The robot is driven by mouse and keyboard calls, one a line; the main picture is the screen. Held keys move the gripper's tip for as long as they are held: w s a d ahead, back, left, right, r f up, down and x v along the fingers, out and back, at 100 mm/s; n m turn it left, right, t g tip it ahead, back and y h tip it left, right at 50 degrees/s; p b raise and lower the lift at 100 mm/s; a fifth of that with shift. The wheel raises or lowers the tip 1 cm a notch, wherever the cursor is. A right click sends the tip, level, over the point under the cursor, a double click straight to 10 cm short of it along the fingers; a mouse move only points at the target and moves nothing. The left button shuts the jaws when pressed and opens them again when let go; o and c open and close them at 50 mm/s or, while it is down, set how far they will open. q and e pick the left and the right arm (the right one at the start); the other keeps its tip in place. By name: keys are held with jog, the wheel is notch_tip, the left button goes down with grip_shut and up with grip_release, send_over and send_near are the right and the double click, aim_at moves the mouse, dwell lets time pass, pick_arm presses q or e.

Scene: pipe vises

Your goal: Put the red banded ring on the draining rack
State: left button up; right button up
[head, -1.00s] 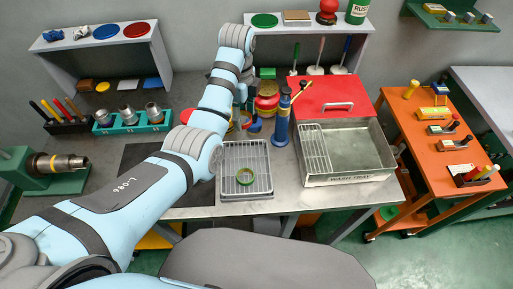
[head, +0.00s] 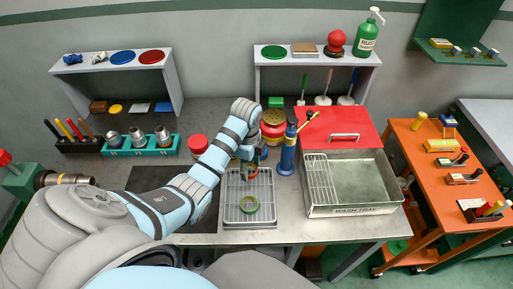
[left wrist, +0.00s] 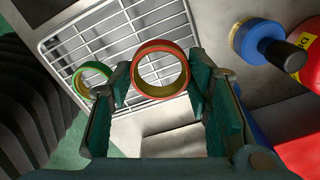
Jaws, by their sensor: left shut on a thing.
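The red banded ring (left wrist: 158,95) is between the fingertips of my left gripper (left wrist: 159,77), which is shut on it. In the head view my left gripper (head: 250,166) is at the rear end of the draining rack (head: 266,187), and the ring (head: 252,174) shows partly below the fingers. The rack is a pale wire grid in a shallow tray; it also shows in the left wrist view (left wrist: 108,42), behind the held ring. The ring appears above the grid; the exact gap is unclear. My right gripper is not in view.
A green ring (head: 249,212) lies on the front half of the rack. A blue bottle-like tool (head: 287,155) stands right of the rack's rear, beside the metal wash tray (head: 350,211). A red-topped container (head: 272,130) stands behind. The rack's rear half looks free.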

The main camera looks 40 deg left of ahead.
aim_at(249, 174)
pick_arm(q)
notch_tip(249, 174, down, 4)
jog(key=shift+r, duration=0.25)
jog(key=shift+f, duration=0.25)
jog(key=shift+f, duration=0.1)
jog(key=o, duration=1.2)
